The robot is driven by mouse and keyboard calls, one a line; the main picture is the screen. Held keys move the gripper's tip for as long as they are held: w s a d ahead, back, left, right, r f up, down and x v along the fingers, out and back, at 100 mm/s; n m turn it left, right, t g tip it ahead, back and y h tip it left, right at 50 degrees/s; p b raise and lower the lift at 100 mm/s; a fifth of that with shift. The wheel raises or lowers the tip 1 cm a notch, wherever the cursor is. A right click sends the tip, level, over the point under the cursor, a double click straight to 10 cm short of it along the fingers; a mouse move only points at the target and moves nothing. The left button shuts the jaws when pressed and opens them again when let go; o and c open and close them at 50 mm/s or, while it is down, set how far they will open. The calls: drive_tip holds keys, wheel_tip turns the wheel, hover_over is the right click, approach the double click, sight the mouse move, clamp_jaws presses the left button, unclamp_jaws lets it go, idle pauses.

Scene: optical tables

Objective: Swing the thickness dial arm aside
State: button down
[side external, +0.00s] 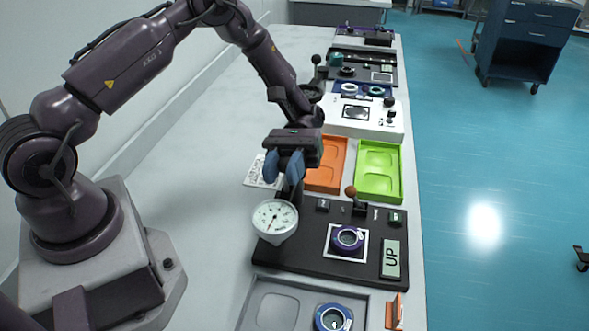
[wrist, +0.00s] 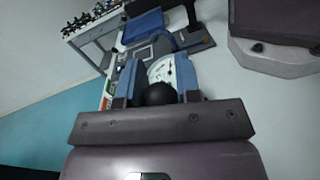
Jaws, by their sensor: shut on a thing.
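The thickness dial (side external: 275,219), a round white gauge with a red needle, is at the left edge of a black fixture base (side external: 314,262). It also shows in the wrist view (wrist: 172,70), between and beyond my fingers. My gripper (side external: 288,178) is above and just behind the dial, its blue fingers pointing down. In the wrist view my gripper (wrist: 160,88) is shut on a round black knob (wrist: 160,94). A dark piece runs down from the fingers toward the dial; its joint with the arm is hidden. A purple-ringed part (side external: 347,240) sits uncovered in a white square right of the dial.
A small lever with a brown ball (side external: 351,191) stands at the base's back, and an "UP" plate (side external: 391,258) at its right. Orange (side external: 326,177) and green (side external: 379,171) trays lie behind. A grey tray (side external: 275,308) is in front. The table left of the dial is clear.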

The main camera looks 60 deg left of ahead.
sight(283, 158)
drive_tip(key=shift+s+a+m+g+y, duration=0.35)
drive_tip(key=shift+a+m+g+y, duration=0.2)
drive_tip(key=shift+m+g+y, duration=0.35)
drive_tip(key=shift+a, duration=0.1)
drive_tip(key=c, duration=0.8)
unclamp_jaws()
drive_tip(key=shift+v, duration=1.5)
drive_tip(key=shift+r, duration=3.6)
drive_tip(key=shift+r, duration=2.5)
